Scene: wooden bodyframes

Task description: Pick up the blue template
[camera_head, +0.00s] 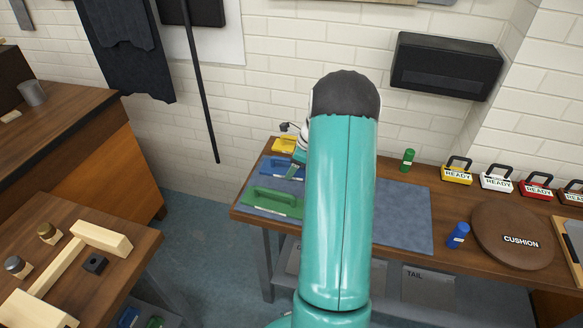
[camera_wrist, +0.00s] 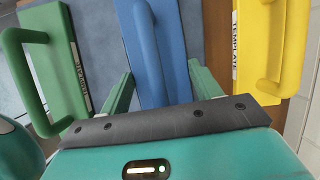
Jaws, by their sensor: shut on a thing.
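The blue template (camera_head: 275,168) lies at the left end of the wooden workbench, between the green template (camera_head: 272,202) and the yellow template (camera_head: 284,145). In the wrist view the blue template (camera_wrist: 172,40) is in the middle, with its raised handle running toward my gripper. My gripper (camera_wrist: 162,85) is shut on the blue template, one teal finger on each side of it. The contact itself is partly hidden by the dark gripper edge. In the head view my teal arm hides part of the bench, and my gripper (camera_head: 297,165) shows only partly.
The green template (camera_wrist: 58,62) and yellow template (camera_wrist: 262,45) stand close on either side of my fingers. A grey mat (camera_head: 405,215) covers the bench middle. A green bottle (camera_head: 407,159), a blue bottle (camera_head: 458,235) and a round cushion (camera_head: 505,255) are further right.

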